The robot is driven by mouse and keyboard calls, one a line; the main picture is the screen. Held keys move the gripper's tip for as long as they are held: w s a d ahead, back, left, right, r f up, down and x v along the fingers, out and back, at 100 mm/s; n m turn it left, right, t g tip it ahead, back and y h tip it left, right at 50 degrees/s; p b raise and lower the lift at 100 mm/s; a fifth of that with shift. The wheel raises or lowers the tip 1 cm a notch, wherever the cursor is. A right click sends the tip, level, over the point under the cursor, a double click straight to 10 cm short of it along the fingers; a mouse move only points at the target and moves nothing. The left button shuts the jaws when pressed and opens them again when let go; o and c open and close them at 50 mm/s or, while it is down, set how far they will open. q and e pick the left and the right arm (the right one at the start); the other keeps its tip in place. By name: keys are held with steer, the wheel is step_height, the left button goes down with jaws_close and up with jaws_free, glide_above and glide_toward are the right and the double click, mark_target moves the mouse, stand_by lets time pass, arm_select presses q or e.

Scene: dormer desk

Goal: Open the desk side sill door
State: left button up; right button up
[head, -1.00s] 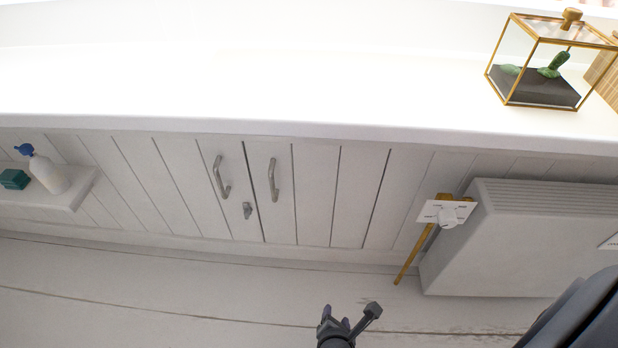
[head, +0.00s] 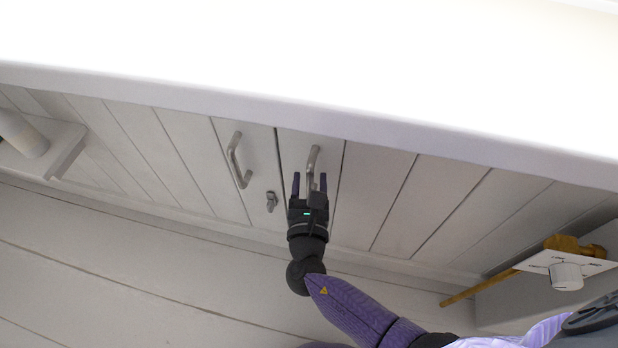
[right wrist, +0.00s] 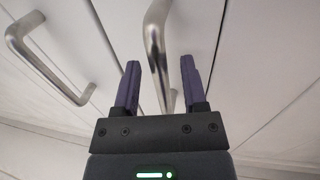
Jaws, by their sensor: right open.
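The sill door is a pale plank panel pair below the white sill, with two metal bar handles. My right gripper (head: 309,186) is open, its fingers on either side of the right handle (head: 312,166). In the right wrist view the right handle (right wrist: 156,45) runs between the two purple fingers (right wrist: 160,88), with gaps on both sides. The left handle (head: 236,160) stands to the left, and it also shows in the right wrist view (right wrist: 38,62). The right door panel (head: 292,150) looks closed. A small metal latch (head: 271,201) sits low beside the seam. My left gripper is not in view.
The white sill (head: 330,80) overhangs the doors. A white dial plate (head: 572,268) with a wooden bar (head: 480,288) is at the right. A small shelf (head: 62,150) with a white bottle (head: 22,134) is at the far left.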

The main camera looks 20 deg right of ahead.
steer(key=shift+w+d, duration=0.15)
steer(key=shift+w, duration=0.25)
jaws_close()
stand_by(1.2)
